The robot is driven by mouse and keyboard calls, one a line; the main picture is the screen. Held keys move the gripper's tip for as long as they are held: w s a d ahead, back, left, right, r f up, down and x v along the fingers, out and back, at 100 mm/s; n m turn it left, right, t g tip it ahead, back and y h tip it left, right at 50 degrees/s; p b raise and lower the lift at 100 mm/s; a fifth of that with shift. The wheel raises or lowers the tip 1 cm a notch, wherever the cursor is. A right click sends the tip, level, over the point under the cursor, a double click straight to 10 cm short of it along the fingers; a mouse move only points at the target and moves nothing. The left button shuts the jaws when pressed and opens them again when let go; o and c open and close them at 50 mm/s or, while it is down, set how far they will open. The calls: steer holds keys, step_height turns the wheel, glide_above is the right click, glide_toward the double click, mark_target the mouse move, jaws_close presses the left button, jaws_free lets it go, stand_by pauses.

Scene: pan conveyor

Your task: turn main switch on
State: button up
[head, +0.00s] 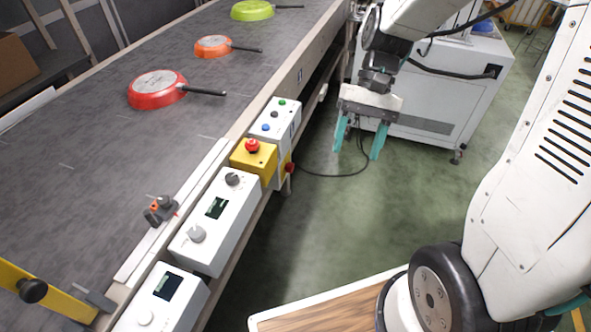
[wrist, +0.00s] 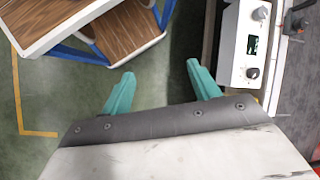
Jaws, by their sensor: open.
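A small red knob on a yellow plate (head: 290,168), which looks like the main switch, sits on the side of the white button box on the conveyor's edge. It faces the aisle, and its turned position is too small to read. My gripper (head: 357,153) is open and empty, with teal fingers pointing down. It hangs over the green floor, to the right of the knob and apart from it. In the wrist view my gripper (wrist: 160,69) shows both fingers spread with nothing between them. I cannot make out the red knob in that view.
A yellow box with a red mushroom button (head: 252,145) stands beside the button box (head: 276,117). White control boxes (head: 213,220) line the conveyor (head: 100,110), which carries red, orange and green pans. A white cabinet (head: 430,100) stands behind my gripper. The floor between is clear except for a cable.

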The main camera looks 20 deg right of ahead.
steer(key=w+a+f+m+y, duration=0.2)
steer(key=w+f+m+y, duration=0.45)
steer(key=w+f, duration=0.85)
steer(key=m+t+y, duration=0.4)
steer(key=m+t, duration=0.8)
steer(key=t, duration=0.3)
glide_toward(289, 168)
steer(key=w+f, duration=0.1)
steer(key=f, duration=0.1)
steer(key=x, duration=0.7)
steer(key=shift+w+r+t, duration=0.25)
steer(key=shift+w+t, duration=0.05)
steer(key=shift+d+n, duration=0.1)
steer(key=shift+n, duration=0.15)
steer(key=c, duration=1)
